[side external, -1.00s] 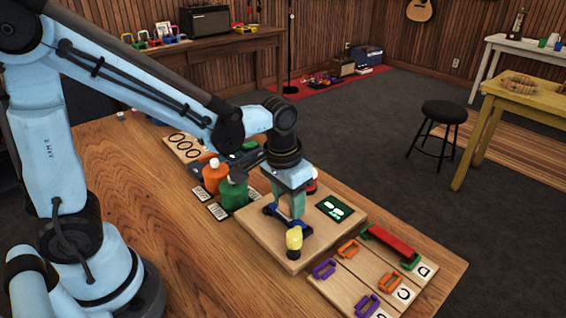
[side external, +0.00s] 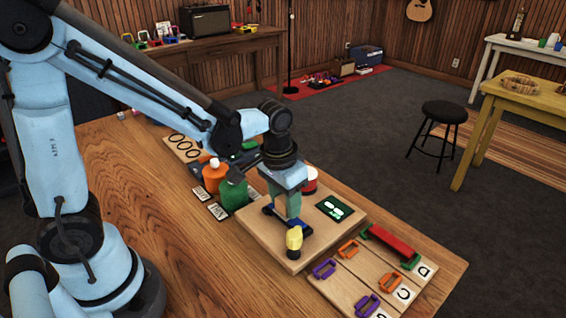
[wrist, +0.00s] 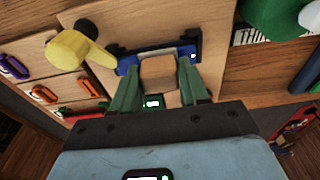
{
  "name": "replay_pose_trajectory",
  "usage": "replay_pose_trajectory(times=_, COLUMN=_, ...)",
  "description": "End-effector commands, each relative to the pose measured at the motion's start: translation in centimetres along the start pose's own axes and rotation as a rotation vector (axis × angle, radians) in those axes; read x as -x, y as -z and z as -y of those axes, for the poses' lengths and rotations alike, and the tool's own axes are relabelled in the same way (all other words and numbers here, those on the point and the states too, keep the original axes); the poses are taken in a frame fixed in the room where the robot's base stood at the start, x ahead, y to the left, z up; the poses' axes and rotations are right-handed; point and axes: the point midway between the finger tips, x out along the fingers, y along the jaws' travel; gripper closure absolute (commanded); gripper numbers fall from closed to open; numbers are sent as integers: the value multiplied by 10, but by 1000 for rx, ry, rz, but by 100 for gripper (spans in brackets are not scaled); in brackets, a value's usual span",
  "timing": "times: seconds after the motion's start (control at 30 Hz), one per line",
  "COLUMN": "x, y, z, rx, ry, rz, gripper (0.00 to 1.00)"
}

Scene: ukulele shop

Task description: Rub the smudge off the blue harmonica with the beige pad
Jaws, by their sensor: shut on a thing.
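The blue harmonica (side external: 302,225) lies in a dark cradle on a raised wooden board; it also shows in the wrist view (wrist: 128,62). My gripper (side external: 284,212) points down over it. In the wrist view its green fingers are shut on the beige pad (wrist: 158,72), which sits over the middle of the harmonica and covers part of it. I cannot tell whether the pad touches the harmonica. I see no smudge on the parts in view. The side view does not show the pad clearly.
The board (side external: 262,240) also bears a green-lit display (side external: 334,207). Green (side external: 233,195) and orange (side external: 213,177) bottles stand to the left.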

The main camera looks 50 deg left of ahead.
Motion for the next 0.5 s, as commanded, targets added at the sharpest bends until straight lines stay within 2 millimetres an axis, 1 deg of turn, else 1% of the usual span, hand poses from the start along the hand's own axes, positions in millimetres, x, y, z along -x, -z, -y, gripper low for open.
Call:
replay_pose_trajectory(times=0.03, x=0, y=0, z=-6, rx=-3, ry=-1, rz=0, gripper=80)
replay_pose_trajectory(times=0.23, x=0, y=0, z=-24, rx=-3, ry=-2, rz=0, gripper=80)
replay_pose_trajectory(times=0.3, x=0, y=0, z=-24, rx=0, ry=-3, rz=2, gripper=80)
replay_pose_trajectory(times=0.4, x=25, y=1, z=-23, rx=-1, ry=-3, rz=3, gripper=80)
replay_pose_trajectory(times=0.5, x=32, y=2, z=-23, rx=-1, ry=-2, rz=3, gripper=80)
